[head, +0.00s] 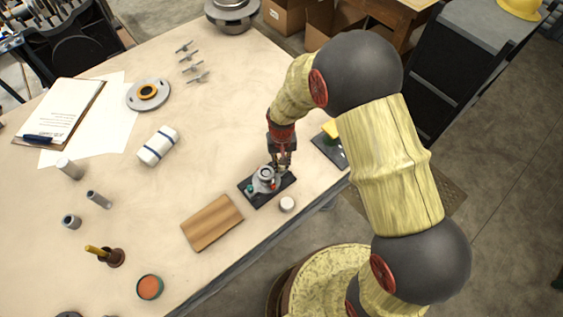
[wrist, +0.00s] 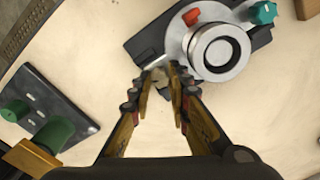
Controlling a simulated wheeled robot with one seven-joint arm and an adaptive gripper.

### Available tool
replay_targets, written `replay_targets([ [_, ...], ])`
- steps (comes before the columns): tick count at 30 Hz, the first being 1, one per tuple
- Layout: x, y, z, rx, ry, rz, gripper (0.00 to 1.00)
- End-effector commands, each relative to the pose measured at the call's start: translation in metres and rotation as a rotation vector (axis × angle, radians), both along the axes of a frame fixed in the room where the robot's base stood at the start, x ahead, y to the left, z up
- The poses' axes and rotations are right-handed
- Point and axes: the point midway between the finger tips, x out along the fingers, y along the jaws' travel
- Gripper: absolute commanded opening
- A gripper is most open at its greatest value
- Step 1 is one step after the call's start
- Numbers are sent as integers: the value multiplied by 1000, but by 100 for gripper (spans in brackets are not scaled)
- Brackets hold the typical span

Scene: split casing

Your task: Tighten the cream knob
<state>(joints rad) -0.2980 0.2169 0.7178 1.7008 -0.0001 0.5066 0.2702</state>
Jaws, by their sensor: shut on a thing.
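The split casing (head: 258,190) lies on the table near its front edge, with a dark base, a grey round housing, an orange knob and a teal knob. In the wrist view the grey housing (wrist: 218,52), orange knob (wrist: 191,17) and teal knob (wrist: 263,13) show at the upper right. My gripper (wrist: 163,80) is shut on a small pale thing, seemingly the cream knob (wrist: 160,77), at the casing's near edge. The fingers hide much of it. In the head view my gripper (head: 281,164) points down at the casing's far right part.
A dark plate (wrist: 62,95) with green cylinders and a yellow block stands beside the casing. A wooden board (head: 212,222) lies to the left, and a white roll (head: 158,146) lies farther back.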

Motion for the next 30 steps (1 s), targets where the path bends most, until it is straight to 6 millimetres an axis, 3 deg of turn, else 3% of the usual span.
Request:
replay_targets([
  [30,0,-1,1,1,-2,-923,0],
])
